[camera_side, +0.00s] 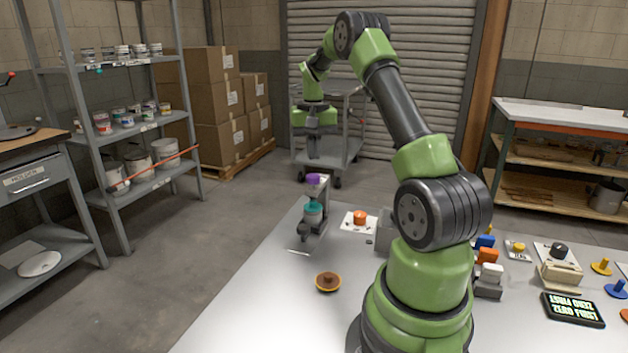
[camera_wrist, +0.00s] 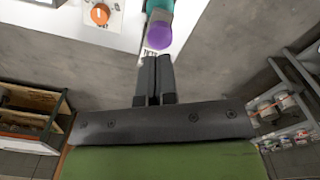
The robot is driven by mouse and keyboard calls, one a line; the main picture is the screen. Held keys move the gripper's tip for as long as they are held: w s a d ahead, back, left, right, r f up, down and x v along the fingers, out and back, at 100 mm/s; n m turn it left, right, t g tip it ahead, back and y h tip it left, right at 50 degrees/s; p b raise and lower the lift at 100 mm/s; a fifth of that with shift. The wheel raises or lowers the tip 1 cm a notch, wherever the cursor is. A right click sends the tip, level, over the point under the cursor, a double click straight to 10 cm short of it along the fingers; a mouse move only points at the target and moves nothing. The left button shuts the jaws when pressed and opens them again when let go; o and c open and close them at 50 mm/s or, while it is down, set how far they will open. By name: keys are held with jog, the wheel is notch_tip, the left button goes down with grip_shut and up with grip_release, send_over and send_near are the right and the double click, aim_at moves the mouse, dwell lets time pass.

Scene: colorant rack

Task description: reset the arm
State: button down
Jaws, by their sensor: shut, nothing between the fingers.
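My green arm stands on the white table (camera_side: 235,325) and reaches up and to the left. My gripper (camera_side: 313,153) points down, high above the table's far left edge. In the wrist view its two dark fingers (camera_wrist: 156,62) lie together, shut with nothing between them. Below it in the side view is a small grey stand (camera_side: 315,228) with a purple-topped piece (camera_side: 317,180) above a teal-topped piece (camera_side: 313,208). In the wrist view the purple top (camera_wrist: 158,36) shows just beyond the fingertips, with the teal piece (camera_wrist: 160,6) partly cut off.
An orange knob on a white plate (camera_side: 359,218) and a brown dish (camera_side: 328,282) are on the table. Several coloured blocks, a dark display (camera_side: 573,309) and pegs stand at the right. Shelves (camera_side: 130,190), boxes and a cart (camera_side: 345,150) stand around on the floor.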

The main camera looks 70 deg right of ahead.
jog(key=shift+r, duration=0.75)
jog(key=shift+a+r, duration=0.1)
jog(key=a+r+n+t, duration=0.2)
jog(key=a+r, duration=0.4)
jog(key=a, duration=0.3)
jog(key=a+r+n+t, duration=0.2)
jog(key=a+r, duration=0.3)
jog(key=a, duration=0.4)
jog(key=s+a+n+t+y, duration=0.2)
jog(key=s+a+n+t, duration=0.1)
jog(key=s+a, duration=0.8)
jog(key=a+n, duration=0.1)
jog(key=a, duration=0.2)
